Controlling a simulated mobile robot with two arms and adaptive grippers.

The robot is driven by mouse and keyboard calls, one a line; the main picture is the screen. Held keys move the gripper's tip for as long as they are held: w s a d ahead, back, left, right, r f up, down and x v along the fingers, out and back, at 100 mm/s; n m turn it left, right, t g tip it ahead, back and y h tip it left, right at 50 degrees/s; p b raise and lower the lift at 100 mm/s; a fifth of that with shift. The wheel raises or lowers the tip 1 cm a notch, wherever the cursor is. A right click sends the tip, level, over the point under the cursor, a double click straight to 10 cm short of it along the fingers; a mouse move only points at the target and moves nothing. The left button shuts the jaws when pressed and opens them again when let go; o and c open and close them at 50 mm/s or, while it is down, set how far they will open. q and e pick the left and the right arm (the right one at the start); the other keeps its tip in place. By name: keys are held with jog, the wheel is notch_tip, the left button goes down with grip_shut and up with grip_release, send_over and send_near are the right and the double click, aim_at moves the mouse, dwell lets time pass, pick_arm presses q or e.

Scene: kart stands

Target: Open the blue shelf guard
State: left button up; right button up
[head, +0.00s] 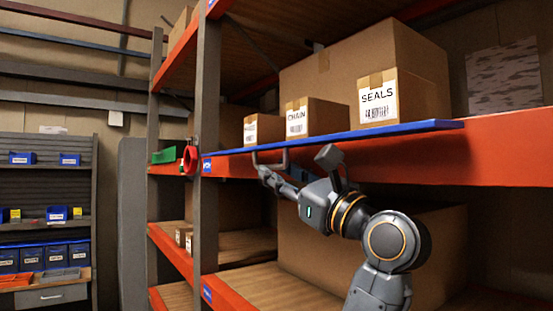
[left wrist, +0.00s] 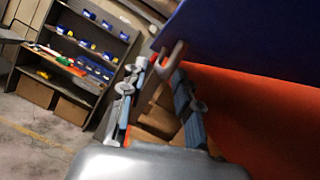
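The blue shelf guard (head: 340,137) is a long flat panel along the orange shelf beam, seen nearly edge-on in the head view. Its boxes-side edge runs below the cartons. A grey U-shaped handle (head: 270,165) hangs under its left part. My left gripper (head: 264,174) is at this handle, below the panel. In the left wrist view the blue guard (left wrist: 240,45) fills the upper right, and the handle (left wrist: 172,60) shows between the two spread fingers of my left gripper (left wrist: 160,80). The fingers look apart, not closed on the handle. My right gripper is not in view.
Cartons labelled SEALS (head: 405,98) and CHAIN (head: 315,115) stand on the shelf behind the guard. A grey upright (head: 207,100) and a red round object (head: 190,159) are left of it. A rack with blue bins (head: 50,200) stands farther left.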

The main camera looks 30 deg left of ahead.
pick_arm(q)
jog(key=shift+w+a+r, duration=0.1)
jog(key=shift+a+r, duration=0.15)
jog(key=shift+a, duration=0.35)
grip_shut()
jog(key=shift+m, duration=0.3)
jog(key=shift+s+a+r+m+t, duration=0.1)
jog(key=shift+s+r+m+t, duration=0.1)
jog(key=shift+m+t, duration=0.3)
jog(key=shift+s+r+m+t, duration=0.1)
jog(key=shift+r+m+t, duration=0.1)
jog(key=shift+m, duration=0.5)
